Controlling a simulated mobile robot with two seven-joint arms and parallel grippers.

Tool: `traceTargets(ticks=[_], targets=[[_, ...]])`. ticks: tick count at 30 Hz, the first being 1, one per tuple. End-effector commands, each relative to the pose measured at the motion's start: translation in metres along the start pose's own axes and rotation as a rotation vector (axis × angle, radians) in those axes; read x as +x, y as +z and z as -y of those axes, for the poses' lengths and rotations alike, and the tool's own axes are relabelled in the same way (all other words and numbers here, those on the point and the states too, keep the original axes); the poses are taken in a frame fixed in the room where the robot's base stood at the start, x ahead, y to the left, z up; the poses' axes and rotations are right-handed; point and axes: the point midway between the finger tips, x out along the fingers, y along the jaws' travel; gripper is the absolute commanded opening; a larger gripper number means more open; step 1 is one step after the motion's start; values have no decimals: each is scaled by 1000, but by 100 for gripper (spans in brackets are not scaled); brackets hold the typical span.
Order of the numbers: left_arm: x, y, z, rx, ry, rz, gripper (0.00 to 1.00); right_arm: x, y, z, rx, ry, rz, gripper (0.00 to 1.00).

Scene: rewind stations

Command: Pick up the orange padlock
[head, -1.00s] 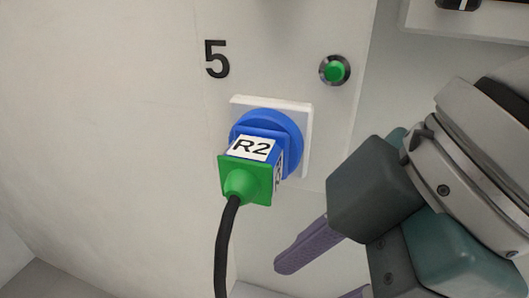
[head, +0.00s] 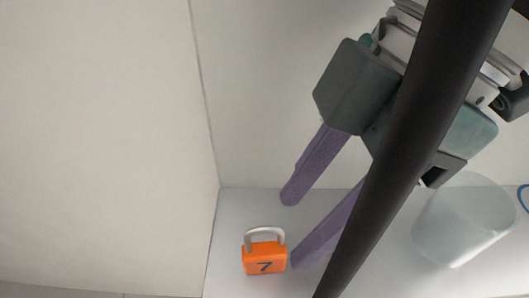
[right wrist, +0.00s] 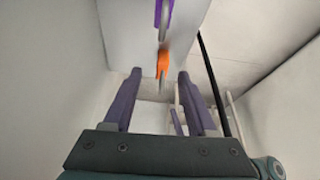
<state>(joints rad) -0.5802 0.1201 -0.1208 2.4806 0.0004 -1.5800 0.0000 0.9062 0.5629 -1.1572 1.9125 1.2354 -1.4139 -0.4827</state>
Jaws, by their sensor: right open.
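The orange padlock (head: 264,262) has a dark 7 on its front and a grey shackle on top. It stands upright on a pale shelf near the bottom of the head view. It also shows in the right wrist view (right wrist: 163,60), beyond the fingertips and roughly between their lines. My right gripper (head: 294,232) is open, with two purple fingers reaching down to the right of the padlock in the head view. Nothing is between the fingers. In the right wrist view both fingers (right wrist: 159,76) are apart. My left gripper is not in view.
A thick black cable (head: 415,130) crosses in front of my right gripper in the head view. A translucent cup-like container (head: 465,225) stands to the right. A purple object (right wrist: 165,14) shows beyond the padlock in the wrist view. Pale walls enclose the left and back.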

Motion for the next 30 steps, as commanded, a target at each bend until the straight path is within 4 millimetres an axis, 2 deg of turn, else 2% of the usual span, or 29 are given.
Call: traceTargets(ticks=[5,9,12,19,30], targets=[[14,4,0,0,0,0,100,21,3,2,0,0,-2,57],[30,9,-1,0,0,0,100,44,6,6,-1,0,-1,57],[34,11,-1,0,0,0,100,55,4,5,-1,1,-1,57],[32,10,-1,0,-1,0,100,54,3,5,0,2,0,57],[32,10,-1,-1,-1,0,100,54,3,5,0,2,0,16]])
